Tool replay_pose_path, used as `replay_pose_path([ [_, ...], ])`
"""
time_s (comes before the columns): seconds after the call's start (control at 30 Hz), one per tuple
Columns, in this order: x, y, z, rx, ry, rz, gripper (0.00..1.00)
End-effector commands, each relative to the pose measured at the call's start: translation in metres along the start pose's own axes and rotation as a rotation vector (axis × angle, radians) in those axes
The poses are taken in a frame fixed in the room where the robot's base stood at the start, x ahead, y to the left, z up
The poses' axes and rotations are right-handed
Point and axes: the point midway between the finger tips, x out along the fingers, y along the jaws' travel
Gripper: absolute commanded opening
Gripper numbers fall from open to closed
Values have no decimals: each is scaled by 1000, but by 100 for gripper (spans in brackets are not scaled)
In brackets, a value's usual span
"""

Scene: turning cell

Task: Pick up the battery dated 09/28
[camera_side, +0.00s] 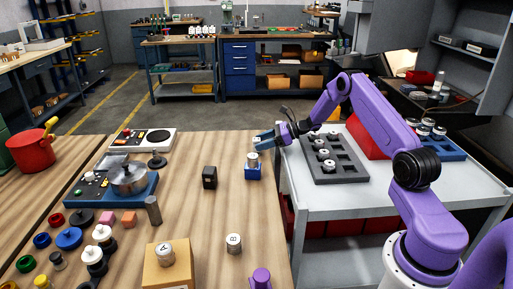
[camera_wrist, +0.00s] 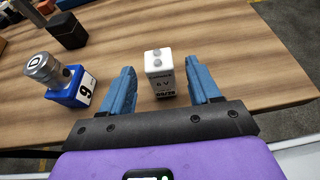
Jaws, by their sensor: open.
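A white box-shaped battery (camera_wrist: 158,72) with two grey terminals on top stands on the wooden table in the wrist view. Its front reads "6V", with a dark band below whose small text looks like a date ending in 28. My gripper (camera_wrist: 162,88) is open, with one blue finger on each side of the battery and a gap on both sides. In the side view, my gripper (camera_side: 264,136) is at the table's right edge, beside the small white battery (camera_side: 256,141).
A blue block (camera_wrist: 84,91) marked 9 carries a metal cylinder (camera_wrist: 41,67) marked D, just left of my left finger. A black block (camera_wrist: 67,30) stands farther back. A grey tray (camera_side: 347,168) lies on the side cart. Table right of the battery is clear.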

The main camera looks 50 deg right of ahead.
Motion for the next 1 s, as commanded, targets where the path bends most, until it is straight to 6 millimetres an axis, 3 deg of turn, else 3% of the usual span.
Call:
replay_pose_path([
  [0.3,41,0,3,-2,1,2,62],
  [0.6,46,0,3,-1,1,1,62],
  [0.63,46,0,3,-1,1,1,55],
  [0.8,45,0,3,-1,1,1,3],
  [1.0,45,-1,3,-2,0,1,3],
])
